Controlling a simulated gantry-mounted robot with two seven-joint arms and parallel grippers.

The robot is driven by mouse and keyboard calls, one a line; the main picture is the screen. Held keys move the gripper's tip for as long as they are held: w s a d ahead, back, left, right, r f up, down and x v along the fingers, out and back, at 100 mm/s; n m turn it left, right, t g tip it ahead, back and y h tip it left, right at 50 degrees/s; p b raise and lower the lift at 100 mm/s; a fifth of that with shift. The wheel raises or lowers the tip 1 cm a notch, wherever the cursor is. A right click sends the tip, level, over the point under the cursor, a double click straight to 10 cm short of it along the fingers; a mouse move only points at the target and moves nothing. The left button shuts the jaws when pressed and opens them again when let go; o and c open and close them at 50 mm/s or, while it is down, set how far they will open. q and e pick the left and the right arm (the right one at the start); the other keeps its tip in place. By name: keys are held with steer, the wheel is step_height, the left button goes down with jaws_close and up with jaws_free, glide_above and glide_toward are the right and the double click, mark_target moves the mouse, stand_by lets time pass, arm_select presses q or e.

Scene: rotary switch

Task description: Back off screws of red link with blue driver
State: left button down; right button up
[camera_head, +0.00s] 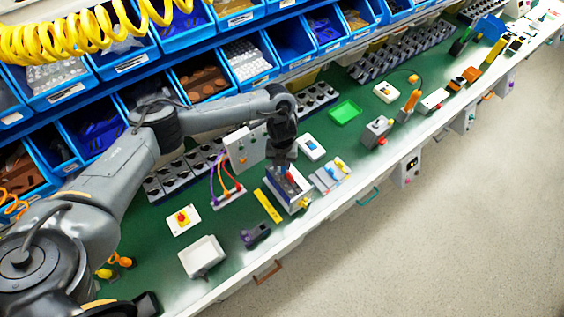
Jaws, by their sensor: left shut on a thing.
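My left gripper (284,158) reaches in from the left and points down over a small white-grey box (297,206) on the green bench. It is shut on the blue driver (284,170), of which only a small blue part shows under the fingers. Red parts (291,178) show on the box just below the gripper, and the red link seems to be among them. The screws are too small to make out, and I cannot tell whether the driver's tip touches one. My right gripper is not in view.
A yellow bar (267,206) and a purple-grey tool (256,235) lie left of the box. A white panel with cables (243,149) stands behind. A white block (202,256) is nearer the front edge. Blue bins (130,64) line the back. A green tray (345,113) lies to the right.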

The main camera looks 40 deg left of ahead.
arm_select(q)
steer(key=shift+f+b, duration=0.3)
steer(key=shift+f, duration=0.1)
steer(key=shift+r+n+p, duration=0.15)
steer(key=shift+n+p, duration=0.15)
steer(key=shift+p, duration=0.15)
steer(key=n+p, duration=0.2)
steer(key=shift+s+r+p, duration=0.1)
steer(key=shift+r+p, duration=0.05)
steer(key=shift+p, duration=0.2)
steer(key=shift+n+p, duration=0.5)
steer(key=shift+n, duration=0.3)
steer(key=shift+f, duration=0.25)
steer(key=shift+n, duration=0.3)
